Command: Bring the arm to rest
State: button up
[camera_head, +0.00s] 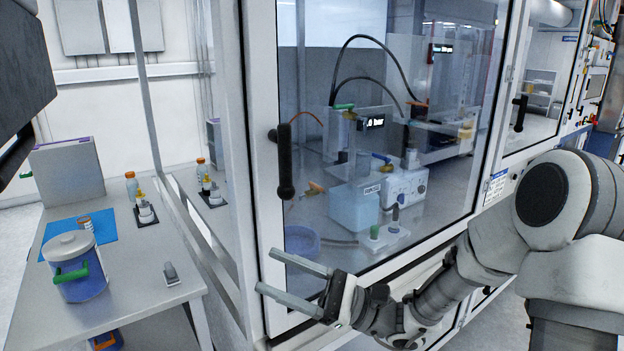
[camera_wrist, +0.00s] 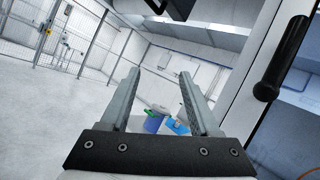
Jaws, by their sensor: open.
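My arm reaches in from the right in the head view, bent low in front of the glazed cabinet. My gripper (camera_head: 264,271) points left with its two fingers apart and nothing between them. It is just in front of the lower part of the cabinet door (camera_head: 263,180), below the black door handle (camera_head: 285,162); I cannot tell whether it touches the frame. In the wrist view my gripper (camera_wrist: 164,75) is also open and empty, with the door handle (camera_wrist: 283,58) to its right.
A steel table (camera_head: 124,282) at left carries a lidded blue pot (camera_head: 79,282), a blue mat (camera_head: 62,240), small bottles (camera_head: 131,186) and a grey box (camera_head: 67,172). Behind the glass stand a blue container (camera_head: 352,208) and a pump unit (camera_head: 405,188). Open floor (camera_wrist: 60,120) shows in the wrist view.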

jog(key=s+f+n+g+h, duration=0.35)
jog(key=s+n+h, duration=0.2)
jog(key=s, duration=0.25)
jog(key=s+f+n+g+h, duration=0.3)
jog(key=s+f+n+h, duration=0.15)
jog(key=s+h, duration=0.25)
jog(key=d+r+n+t+h, duration=0.2)
jog(key=d+t+h, duration=0.3)
jog(key=d, duration=0.4)
jog(key=d+r+n+t+h, duration=0.2)
jog(key=d+r+t+h, duration=0.2)
jog(key=d, duration=0.5)
jog(key=shift+d+r+n+t+h, duration=0.15)
jog(key=shift+d+n+t+h, duration=0.2)
jog(key=shift+h, duration=0.2)
